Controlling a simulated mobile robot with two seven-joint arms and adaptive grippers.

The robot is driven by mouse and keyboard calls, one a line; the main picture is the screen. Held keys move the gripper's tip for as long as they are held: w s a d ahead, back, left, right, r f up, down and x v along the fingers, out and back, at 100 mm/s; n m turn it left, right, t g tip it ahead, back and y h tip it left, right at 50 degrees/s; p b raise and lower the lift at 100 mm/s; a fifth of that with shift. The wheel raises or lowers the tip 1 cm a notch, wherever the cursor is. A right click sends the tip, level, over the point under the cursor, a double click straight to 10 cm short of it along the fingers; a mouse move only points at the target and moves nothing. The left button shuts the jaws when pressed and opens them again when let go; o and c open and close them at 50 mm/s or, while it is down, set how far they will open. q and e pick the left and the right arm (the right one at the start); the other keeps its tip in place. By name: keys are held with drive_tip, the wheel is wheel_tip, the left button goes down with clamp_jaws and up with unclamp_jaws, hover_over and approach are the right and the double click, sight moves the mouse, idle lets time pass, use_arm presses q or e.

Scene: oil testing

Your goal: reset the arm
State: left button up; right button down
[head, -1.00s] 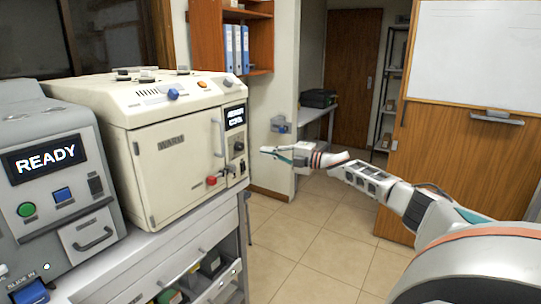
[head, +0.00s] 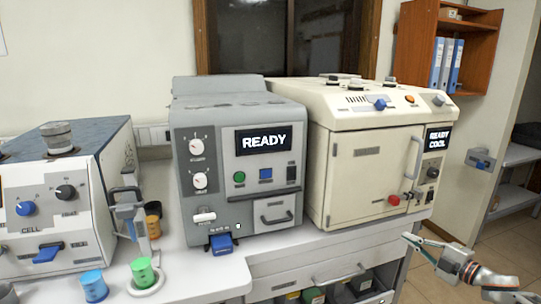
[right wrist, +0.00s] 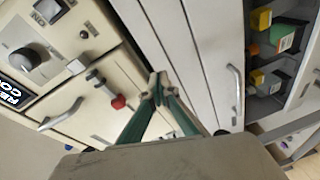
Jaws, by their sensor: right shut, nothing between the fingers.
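My right gripper (head: 412,239) is at the lower right of the head view, in front of the cream oven-like machine (head: 372,165) and to the right of its lower front. It is shut and empty. In the right wrist view the green fingers of the right gripper (right wrist: 159,90) meet at their tips, near the red knob (right wrist: 118,102) in the picture; I cannot tell the gap. My left gripper is not in view.
A grey machine (head: 232,150) reading READY stands left of the cream one. A blue-and-white machine (head: 60,220) is farther left. Blue (head: 94,287) and green (head: 142,271) cups stand in front. Open drawers (head: 330,292) are below the counter. Floor shows at right.

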drive_tip(key=s+a+f+m+g+h, duration=0.1)
drive_tip(key=s+a+f+m, duration=0.2)
drive_tip(key=s+a+f, duration=0.55)
drive_tip(key=s+a+f+m, duration=0.4)
drive_tip(key=s+a+f, duration=0.1)
drive_tip(key=a+f, duration=0.55)
drive_tip(key=s+a+f+m+g+h, duration=0.1)
drive_tip(key=s+a+f+m, duration=0.1)
drive_tip(key=s, duration=0.6)
drive_tip(key=s+a+f+m+g+h, duration=0.1)
drive_tip(key=s+a+f+m, duration=0.2)
drive_tip(key=s, duration=0.6)
drive_tip(key=s+a+f+m+g+h, duration=0.2)
drive_tip(key=s+a+m, duration=0.1)
drive_tip(key=s, duration=0.6)
drive_tip(key=shift+f+m, duration=0.35)
drive_tip(key=shift+m, duration=0.15)
